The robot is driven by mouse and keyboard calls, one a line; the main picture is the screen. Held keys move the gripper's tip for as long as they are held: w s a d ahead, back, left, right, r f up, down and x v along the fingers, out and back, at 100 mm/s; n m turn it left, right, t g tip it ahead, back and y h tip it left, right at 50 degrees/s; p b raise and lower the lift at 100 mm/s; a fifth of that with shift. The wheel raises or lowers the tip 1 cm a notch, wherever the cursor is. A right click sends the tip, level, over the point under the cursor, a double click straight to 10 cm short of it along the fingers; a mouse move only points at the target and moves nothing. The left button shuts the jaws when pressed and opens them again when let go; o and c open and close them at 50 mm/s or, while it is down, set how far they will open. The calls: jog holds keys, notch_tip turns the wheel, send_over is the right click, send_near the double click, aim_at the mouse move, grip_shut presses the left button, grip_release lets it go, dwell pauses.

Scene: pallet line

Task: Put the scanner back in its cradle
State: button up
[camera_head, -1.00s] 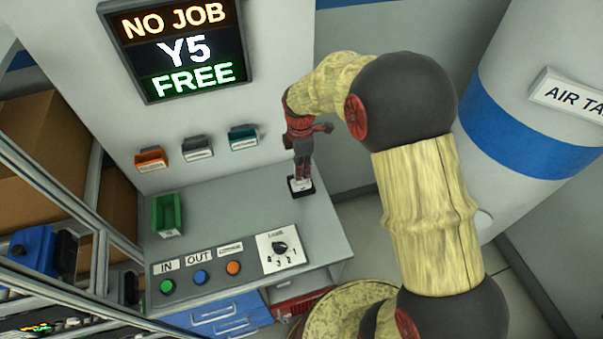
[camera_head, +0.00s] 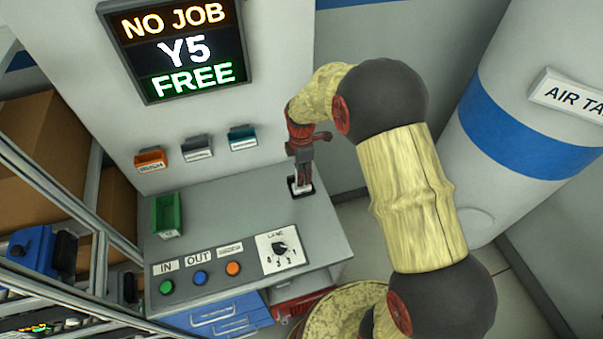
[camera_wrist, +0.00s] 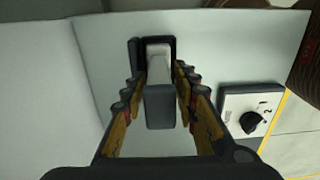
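The scanner (camera_wrist: 160,106), a dark grey body with a pale part at its far end, stands in a black cradle (camera_wrist: 137,50) on the grey bench. My gripper (camera_wrist: 157,72) is over it, with one finger on each side. Narrow gaps show between the fingers and the scanner, so the gripper looks open around it. In the head view, my gripper (camera_head: 301,180) points down at the cradle near the bench's back right corner, and hides most of the scanner.
A lane dial (camera_head: 280,249) and several coloured buttons line the bench front (camera_head: 225,215). A green bin (camera_head: 166,215) stands at left. Small orange, grey and teal holders hang on the wall. A large tank (camera_head: 530,130) is at right.

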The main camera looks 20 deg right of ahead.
jog(key=shift+o, duration=0.7)
jog(key=shift+r, duration=0.15)
jog(key=shift+r, duration=0.35)
notch_tip(320, 180, up, 11)
jog(key=shift+w+f+p, duration=0.1)
jog(key=shift+f+p, duration=0.05)
jog(key=shift+p, duration=0.15)
jog(key=s+r+m+t, duration=0.3)
jog(key=s+r+m, duration=0.65)
jog(key=r, duration=0.65)
jog(key=s+r+m+t, duration=0.2)
jog(key=s+m, duration=0.6)
jog(key=s, duration=0.9)
jog(key=shift+r+t, duration=0.4)
jog(key=shift+r, duration=0.45)
jog(key=shift+s+m, duration=0.1)
jog(key=shift+m, duration=0.15)
